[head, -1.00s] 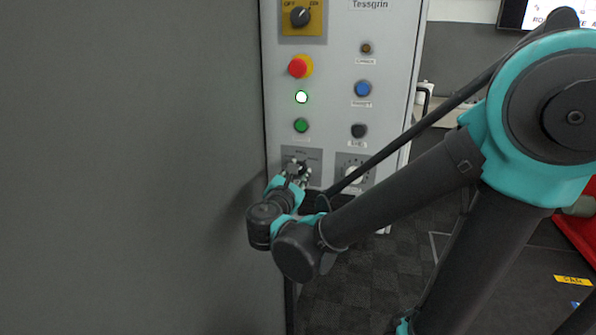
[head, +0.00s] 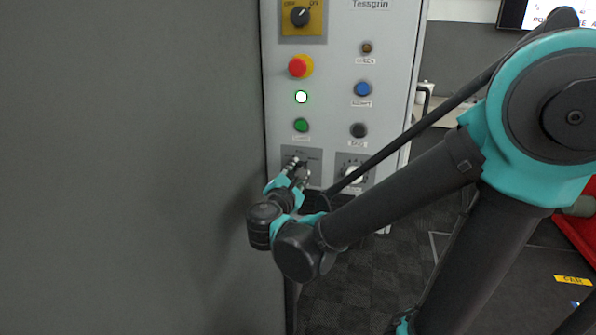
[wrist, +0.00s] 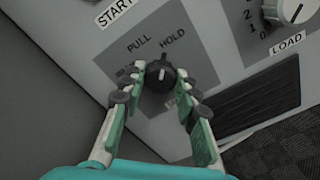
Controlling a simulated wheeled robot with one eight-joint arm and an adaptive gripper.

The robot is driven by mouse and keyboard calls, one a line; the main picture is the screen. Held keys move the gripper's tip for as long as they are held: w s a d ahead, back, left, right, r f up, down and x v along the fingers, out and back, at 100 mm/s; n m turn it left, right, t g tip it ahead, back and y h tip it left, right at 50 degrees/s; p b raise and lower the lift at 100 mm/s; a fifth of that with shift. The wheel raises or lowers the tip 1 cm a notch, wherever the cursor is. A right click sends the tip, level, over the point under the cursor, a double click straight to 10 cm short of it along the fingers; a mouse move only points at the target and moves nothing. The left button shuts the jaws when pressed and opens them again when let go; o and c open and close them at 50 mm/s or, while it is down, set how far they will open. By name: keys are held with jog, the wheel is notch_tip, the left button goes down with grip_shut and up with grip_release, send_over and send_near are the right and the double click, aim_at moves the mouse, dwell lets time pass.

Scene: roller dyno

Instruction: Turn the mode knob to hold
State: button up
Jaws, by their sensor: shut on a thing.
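The mode knob (wrist: 160,78) is a small black round knob on a grey plate (wrist: 196,48), seen in the wrist view. The words PULL and HOLD are printed above it, HOLD to the upper right. Other labels on the plate are partly covered by the fingers. A short pale mark shows on the knob, but I cannot tell surely which label it faces. My gripper (wrist: 160,72) is shut on the knob, one finger on each side. In the head view my gripper (head: 299,170) is at the lower left plate of the cabinet and largely hides the knob.
The load knob (wrist: 296,8) is to the upper right, with a dark slotted recess (wrist: 258,98) below it. Above the gripper on the cabinet are a green button (head: 301,125), a lit white lamp (head: 301,97) and a red emergency button (head: 299,67). A grey wall stands close on the left.

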jog(key=o, duration=1.2)
jog(key=shift+a, duration=0.1)
jog(key=shift+c, duration=0.2)
jog(key=shift+s, duration=0.1)
jog(key=v, duration=1.1)
jog(key=shift+s+a, duration=0.2)
jog(key=shift+s, duration=0.1)
jog(key=shift+d, duration=0.1)
